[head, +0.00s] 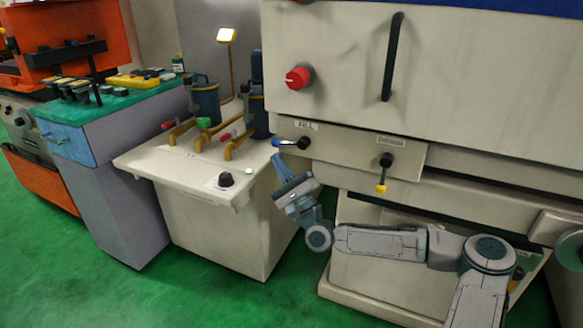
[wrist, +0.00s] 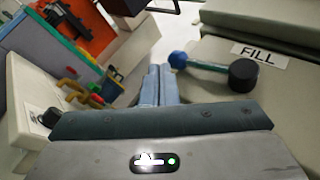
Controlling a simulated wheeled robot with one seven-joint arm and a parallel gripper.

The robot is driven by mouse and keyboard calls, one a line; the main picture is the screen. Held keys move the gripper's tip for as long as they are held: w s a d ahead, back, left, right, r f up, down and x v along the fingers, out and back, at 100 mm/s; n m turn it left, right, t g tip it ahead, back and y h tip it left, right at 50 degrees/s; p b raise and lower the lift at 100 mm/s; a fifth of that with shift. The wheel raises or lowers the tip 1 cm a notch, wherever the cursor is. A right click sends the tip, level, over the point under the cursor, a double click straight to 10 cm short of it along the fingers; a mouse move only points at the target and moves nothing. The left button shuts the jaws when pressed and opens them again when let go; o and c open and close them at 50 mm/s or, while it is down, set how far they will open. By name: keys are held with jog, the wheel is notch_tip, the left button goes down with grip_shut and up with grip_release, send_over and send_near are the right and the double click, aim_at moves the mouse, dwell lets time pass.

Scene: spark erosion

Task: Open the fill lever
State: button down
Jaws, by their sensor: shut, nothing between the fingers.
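The fill lever (head: 291,143) is on the front panel of the large cream machine, below a FILL label. It has a black round hub and a short arm with a blue knob at its left end, lying roughly horizontal. In the wrist view the lever (wrist: 208,66) shows its hub at right and its blue knob at left, beside the FILL label (wrist: 259,52). My gripper (head: 278,160) is shut and empty, just below and left of the lever. In the wrist view its fingertips (wrist: 156,70) are close to the left of the blue knob, apparently apart from it.
A second lever with a yellow tip (head: 383,175) hangs down to the right on the same panel. A red knob (head: 298,78) and a black handle (head: 392,57) are above. A cream tank unit (head: 160,172) with pipes stands to the left. Green floor lies in front.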

jog(key=a+f+b+v, duration=0.1)
jog(key=v, duration=1)
jog(key=shift+s+f+b, duration=0.25)
jog(key=shift+s+b, duration=0.05)
